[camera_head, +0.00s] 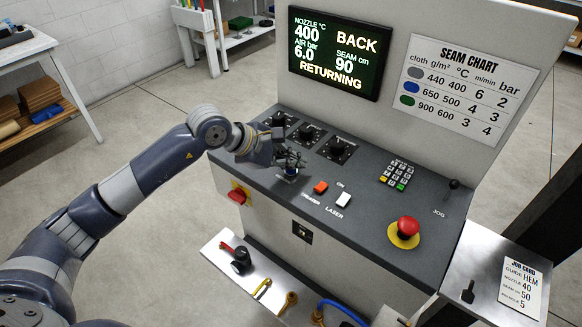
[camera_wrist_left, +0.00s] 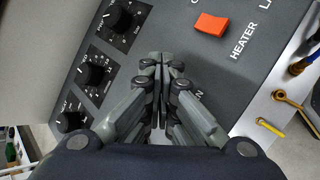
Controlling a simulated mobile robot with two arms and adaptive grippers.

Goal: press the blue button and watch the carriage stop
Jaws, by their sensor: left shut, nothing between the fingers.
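The control console (camera_head: 445,195) has a dark sloping top. On it, the blue button (camera_head: 290,173) shows only partly, just below my left gripper (camera_head: 292,163). My left gripper is shut and empty, with its fingertips at or just above the button; I cannot tell whether they touch it. In the left wrist view the shut fingertips (camera_wrist_left: 159,60) point at the panel and the button is hidden behind them. The screen (camera_head: 333,52) reads "BACK" and "RETURNING", with nozzle 400, air 6.0 and seam 90. The carriage is not recognisable in either view. My right gripper does not show.
An orange switch (camera_head: 320,187) and a white switch (camera_head: 343,199) sit right of the gripper. Dark knobs (camera_head: 307,133) lie behind it. A red mushroom button (camera_head: 408,228) and keypad (camera_head: 397,174) are further right. A metal shelf (camera_head: 222,268) with tools runs along the front.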

